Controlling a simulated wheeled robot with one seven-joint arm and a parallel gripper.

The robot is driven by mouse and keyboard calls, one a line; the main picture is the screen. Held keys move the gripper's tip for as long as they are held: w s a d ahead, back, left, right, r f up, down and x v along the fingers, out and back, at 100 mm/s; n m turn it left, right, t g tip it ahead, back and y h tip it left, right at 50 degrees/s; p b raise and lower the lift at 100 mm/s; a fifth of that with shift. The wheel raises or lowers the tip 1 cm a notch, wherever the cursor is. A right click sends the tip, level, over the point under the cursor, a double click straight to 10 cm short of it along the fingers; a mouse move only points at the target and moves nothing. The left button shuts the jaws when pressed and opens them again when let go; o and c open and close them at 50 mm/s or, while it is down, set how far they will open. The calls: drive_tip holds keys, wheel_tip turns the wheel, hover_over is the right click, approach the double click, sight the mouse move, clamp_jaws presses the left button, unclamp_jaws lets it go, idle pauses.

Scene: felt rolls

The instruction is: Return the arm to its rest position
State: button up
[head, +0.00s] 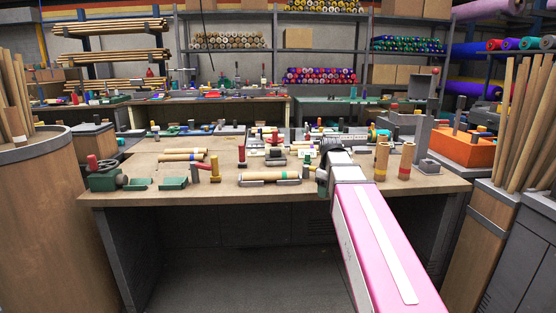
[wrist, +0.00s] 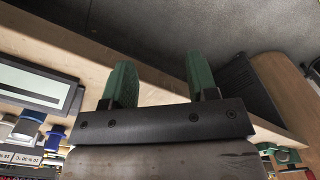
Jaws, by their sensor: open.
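My gripper (wrist: 161,80) shows in the wrist view with two green fingers spread apart and nothing between them. Behind the fingers are the wooden bench top and its front edge, with dark floor beyond. In the head view my pink arm reaches from the lower right up to the bench (head: 225,192). Its dark wrist end (head: 329,160) is over the right half of the bench top, and the fingertips cannot be made out there.
Near the wrist end, a tan roll (head: 270,176) lies on a grey holder. Two upright tan rolls (head: 382,162) (head: 406,161) stand to its right. A green clamp-like tool (head: 104,176) sits at the left. An orange bin (head: 462,147) is at the right. Floor before the bench looks clear.

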drive_tip(key=s+f+m, duration=0.4)
drive_tip(key=s+f, duration=0.3)
drive_tip(key=f, duration=0.6)
drive_tip(key=s+f+m, duration=0.5)
drive_tip(key=s+f, duration=0.3)
drive_tip(key=f, duration=0.6)
drive_tip(key=shift+s+d+m, duration=0.15)
drive_tip(key=shift+s+m, duration=0.05)
drive_tip(key=shift+m, duration=0.1)
